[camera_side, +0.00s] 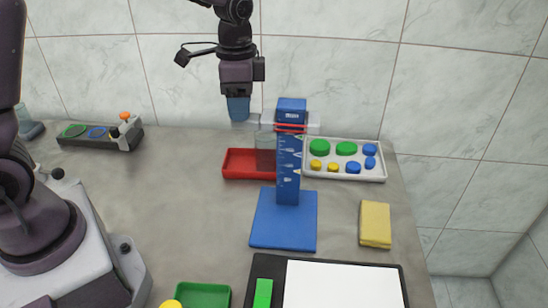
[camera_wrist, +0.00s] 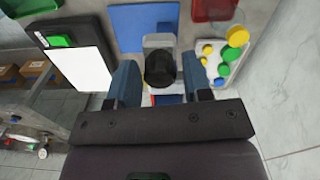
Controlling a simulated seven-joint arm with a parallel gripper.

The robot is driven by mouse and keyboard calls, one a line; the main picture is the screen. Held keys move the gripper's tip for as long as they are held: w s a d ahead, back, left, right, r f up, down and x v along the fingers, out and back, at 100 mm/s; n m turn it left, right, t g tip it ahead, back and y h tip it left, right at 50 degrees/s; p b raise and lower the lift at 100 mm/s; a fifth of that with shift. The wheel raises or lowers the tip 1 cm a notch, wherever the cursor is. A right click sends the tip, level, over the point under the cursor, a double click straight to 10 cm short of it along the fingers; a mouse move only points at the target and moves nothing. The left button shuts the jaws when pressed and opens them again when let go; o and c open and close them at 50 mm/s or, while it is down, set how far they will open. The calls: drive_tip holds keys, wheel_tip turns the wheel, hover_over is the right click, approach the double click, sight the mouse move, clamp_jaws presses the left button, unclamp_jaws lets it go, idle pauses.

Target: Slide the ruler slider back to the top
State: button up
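The blue ruler column (camera_side: 289,165) stands upright on a flat blue base (camera_side: 283,228), with white scale marks on its face. The slider (camera_side: 290,128), a pale band with a red line, sits high on the column, just below its blue top block. In the side view my gripper (camera_side: 238,110) points down at the upper left of the column, apart from the slider. In the wrist view my gripper (camera_wrist: 163,80) has two blue fingers spread wide. A dark round piece (camera_wrist: 160,69) shows between them; I cannot tell whether they touch it. The base (camera_wrist: 145,27) lies beyond.
A red tray (camera_side: 238,164) is behind the column, with a clear grey cup (camera_side: 266,150) in front of it. A white tray (camera_side: 372,173) of coloured caps stands right. A yellow block (camera_side: 375,224) and a black-framed white board (camera_side: 343,285) lie nearer.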

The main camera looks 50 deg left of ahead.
drive_tip(key=shift+r, duration=3.95)
drive_tip(key=s+f+n, duration=0.1)
drive_tip(key=s+n, duration=0.1)
drive_tip(key=shift+f+n, duration=0.15)
drive_tip(key=shift+n, duration=0.15)
drive_tip(key=s+d+r+n+t, duration=0.1)
drive_tip(key=s+r+n+t, duration=0.1)
drive_tip(key=s, duration=0.6)
drive_tip(key=s+d+r+n+t, duration=0.1)
drive_tip(key=s+r+n+t, duration=0.1)
drive_tip(key=s, duration=0.6)
drive_tip(key=shift+s+n+t, duration=0.25)
drive_tip(key=shift+n+t, duration=0.05)
drive_tip(key=shift+t, duration=0.5)
drive_tip(key=shift+r, duration=0.1)
